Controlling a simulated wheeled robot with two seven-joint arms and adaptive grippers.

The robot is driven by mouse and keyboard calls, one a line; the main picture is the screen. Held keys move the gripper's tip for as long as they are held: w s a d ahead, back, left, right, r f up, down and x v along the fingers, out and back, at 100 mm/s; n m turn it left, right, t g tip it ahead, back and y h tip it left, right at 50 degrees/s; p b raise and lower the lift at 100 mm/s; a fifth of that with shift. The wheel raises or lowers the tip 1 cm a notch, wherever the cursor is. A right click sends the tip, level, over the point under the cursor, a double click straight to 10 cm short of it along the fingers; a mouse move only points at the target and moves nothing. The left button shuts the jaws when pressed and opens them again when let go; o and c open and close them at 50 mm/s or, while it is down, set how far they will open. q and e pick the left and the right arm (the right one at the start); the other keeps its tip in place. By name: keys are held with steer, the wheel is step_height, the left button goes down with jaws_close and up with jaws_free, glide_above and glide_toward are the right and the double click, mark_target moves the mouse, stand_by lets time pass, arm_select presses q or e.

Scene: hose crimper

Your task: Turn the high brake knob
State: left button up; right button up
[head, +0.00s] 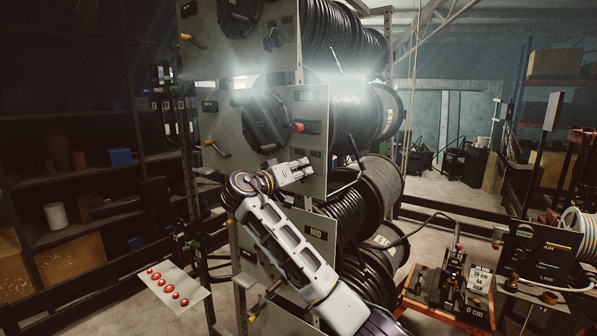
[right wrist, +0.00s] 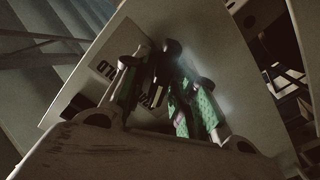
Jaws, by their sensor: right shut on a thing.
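The grey panel marked HIGH (head: 311,97) is on the middle level of the reel rack. My right gripper (head: 304,170) reaches up to the lower right part of this panel, just below a small label strip (head: 308,154). In the right wrist view my right gripper (right wrist: 166,88) has its green-padded fingers closed around a small dark knob (right wrist: 172,47) at the panel face. A label (right wrist: 104,66) shows beside it. The fingers hide most of the knob, and its turned angle cannot be told. My left gripper is not in view.
A red-ended handle (head: 297,127) sticks out above my right gripper. Black hose reels (head: 356,115) stand right of the panels. A panel marked MID (head: 318,233) is below. A crimper bench (head: 455,290) stands at lower right, dark shelves (head: 90,165) at left.

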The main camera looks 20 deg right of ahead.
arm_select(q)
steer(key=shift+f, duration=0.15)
arm_select(e)
steer(key=m+b, duration=0.3)
steer(key=b, duration=0.2)
steer(key=shift+f, duration=0.15)
steer(key=m+b, duration=0.2)
steer(key=b, duration=0.1)
steer(key=m+b, duration=0.2)
steer(key=shift+s+d+m+b, duration=0.1)
steer(key=shift+s+m+b, duration=0.1)
steer(key=shift+m+b, duration=0.2)
steer(key=shift+m, duration=0.3)
steer(key=shift+d+m+b, duration=0.1)
steer(key=shift+m+b, duration=1.05)
steer(key=shift+m, duration=0.05)
steer(key=shift+s+m, duration=0.1)
steer(key=shift+m, duration=0.3)
arm_select(q)
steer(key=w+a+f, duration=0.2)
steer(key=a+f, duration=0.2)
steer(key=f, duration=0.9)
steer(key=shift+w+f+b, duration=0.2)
steer(key=shift+b, duration=0.2)
arm_select(e)
steer(key=shift+m, duration=0.3)
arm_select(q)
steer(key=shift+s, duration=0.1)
